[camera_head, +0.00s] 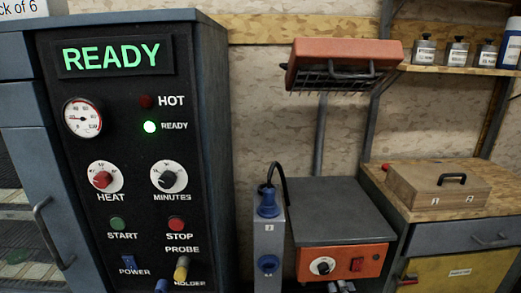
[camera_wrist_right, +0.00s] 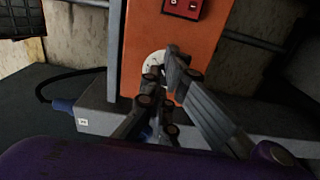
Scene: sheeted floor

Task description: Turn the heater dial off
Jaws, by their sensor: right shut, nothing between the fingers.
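The heater dial (camera_head: 322,266) is a white disc with a dark knob on the left of an orange front panel (camera_head: 367,257). Its setting is too small to read. In the right wrist view the same white dial (camera_wrist_right: 151,60) shows behind my fingertips, its knob mostly hidden. My right gripper (camera_wrist_right: 163,66) is shut and empty, its fingertips in front of the dial; I cannot tell whether they touch it. In the head view only a small part of my right gripper (camera_head: 341,287) shows at the bottom edge, below the dial. My left gripper is out of view.
A red switch (camera_head: 357,265) sits right of the dial. A grey box with a blue plug and black cable (camera_head: 268,235) stands close on the left. An oven control panel (camera_head: 130,215) is farther left. A workbench with a wooden case (camera_head: 437,188) is at right.

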